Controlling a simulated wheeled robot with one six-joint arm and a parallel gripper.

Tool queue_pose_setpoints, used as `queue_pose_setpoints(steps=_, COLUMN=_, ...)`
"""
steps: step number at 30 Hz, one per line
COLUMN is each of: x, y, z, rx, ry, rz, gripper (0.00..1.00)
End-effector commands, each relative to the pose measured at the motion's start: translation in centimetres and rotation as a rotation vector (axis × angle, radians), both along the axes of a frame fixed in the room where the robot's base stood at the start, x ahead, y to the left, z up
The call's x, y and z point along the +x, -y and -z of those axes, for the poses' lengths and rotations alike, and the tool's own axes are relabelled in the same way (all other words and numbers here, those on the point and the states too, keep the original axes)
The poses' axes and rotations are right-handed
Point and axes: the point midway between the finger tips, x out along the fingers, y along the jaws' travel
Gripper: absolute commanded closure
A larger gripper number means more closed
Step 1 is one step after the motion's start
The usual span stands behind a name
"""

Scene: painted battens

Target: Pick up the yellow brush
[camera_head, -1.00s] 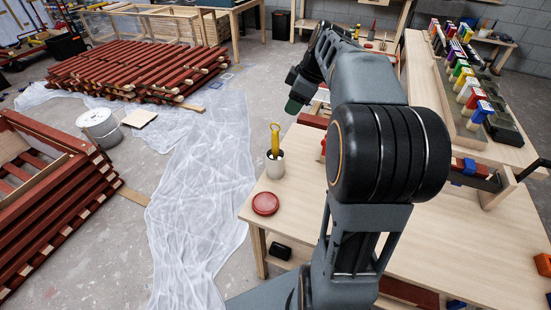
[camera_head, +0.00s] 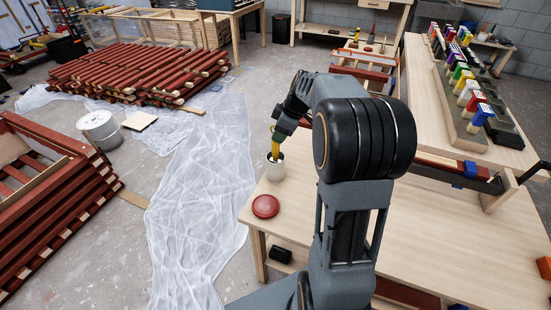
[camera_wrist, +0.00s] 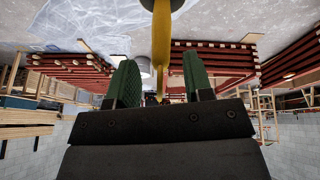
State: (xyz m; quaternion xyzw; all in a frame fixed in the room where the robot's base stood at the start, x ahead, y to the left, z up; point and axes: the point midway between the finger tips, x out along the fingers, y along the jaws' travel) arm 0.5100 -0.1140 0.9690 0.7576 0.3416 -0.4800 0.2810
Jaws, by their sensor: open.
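In the wrist view the yellow handle (camera_wrist: 162,45) runs down between the two green fingertips of my gripper (camera_wrist: 160,82). The fingers are apart, with a gap on each side of the handle.
A round red lid (camera_head: 265,206) lies on the table (camera_head: 440,235) in front of the cup. Stacked red battens (camera_head: 130,72) and a white bucket (camera_head: 98,128) are on the floor at left.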

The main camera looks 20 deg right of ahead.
Motion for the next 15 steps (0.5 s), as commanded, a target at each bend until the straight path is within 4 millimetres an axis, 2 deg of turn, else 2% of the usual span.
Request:
queue_pose_setpoints(steps=3, x=0.25, y=-0.30, z=0.91, rx=0.000, ry=-0.002, rz=-0.002, gripper=0.53)
queue_pose_setpoints(steps=11, x=0.35, y=-0.35, z=1.14, rx=-0.001, ry=-0.001, rz=0.000, gripper=0.53)
queue_pose_setpoints(steps=15, x=0.34, y=-0.34, z=1.14, rx=-0.001, ry=-0.001, rz=0.000, gripper=0.64)
